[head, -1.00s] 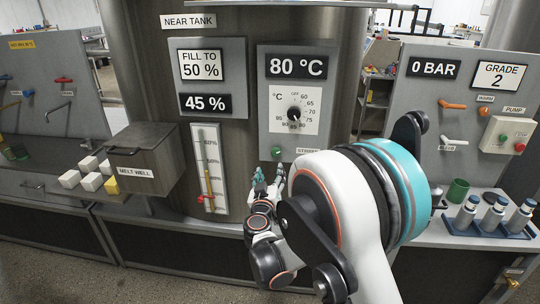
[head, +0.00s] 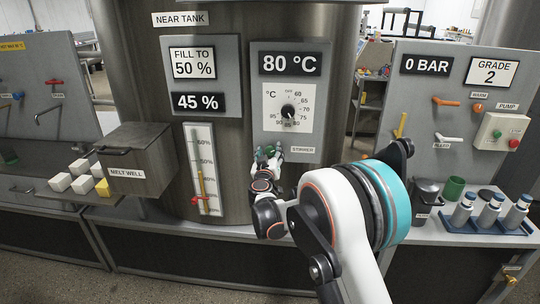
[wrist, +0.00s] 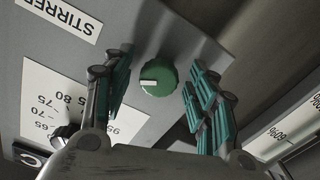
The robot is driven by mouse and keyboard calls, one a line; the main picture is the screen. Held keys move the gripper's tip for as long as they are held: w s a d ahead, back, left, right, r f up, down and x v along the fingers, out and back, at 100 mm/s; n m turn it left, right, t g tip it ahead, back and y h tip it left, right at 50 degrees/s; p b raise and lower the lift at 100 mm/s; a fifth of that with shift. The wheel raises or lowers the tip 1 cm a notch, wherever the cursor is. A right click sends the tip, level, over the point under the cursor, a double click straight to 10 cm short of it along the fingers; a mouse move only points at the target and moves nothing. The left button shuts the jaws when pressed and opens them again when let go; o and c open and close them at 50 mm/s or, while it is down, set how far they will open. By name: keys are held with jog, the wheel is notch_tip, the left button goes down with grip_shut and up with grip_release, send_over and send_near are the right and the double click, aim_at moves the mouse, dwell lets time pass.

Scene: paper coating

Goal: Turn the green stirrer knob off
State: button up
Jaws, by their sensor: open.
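The green stirrer knob (wrist: 158,76) is a round knob on the grey panel (wrist: 165,30), with a white mark pointing left in the wrist view. My gripper (wrist: 156,72) is open, with one teal-padded finger on each side of the knob and a visible gap to it. In the head view my gripper (head: 267,153) is at the lower left of the panel, left of the stirrer label (head: 302,149). It covers most of the knob there. The label also shows in the wrist view (wrist: 62,16).
A black temperature dial (head: 288,112) sits just above the knob on the same panel. A level gauge (head: 202,165) with a red pointer is to the left. The melt well box (head: 140,160) juts out farther left. Bottles (head: 490,212) stand on the right counter.

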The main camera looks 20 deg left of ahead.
jog(key=c, duration=1.1)
jog(key=shift+n, duration=0.3)
jog(key=n, duration=0.5)
jog(key=shift+b, duration=0.35)
jog(key=n, duration=0.6)
jog(key=shift+n, duration=0.3)
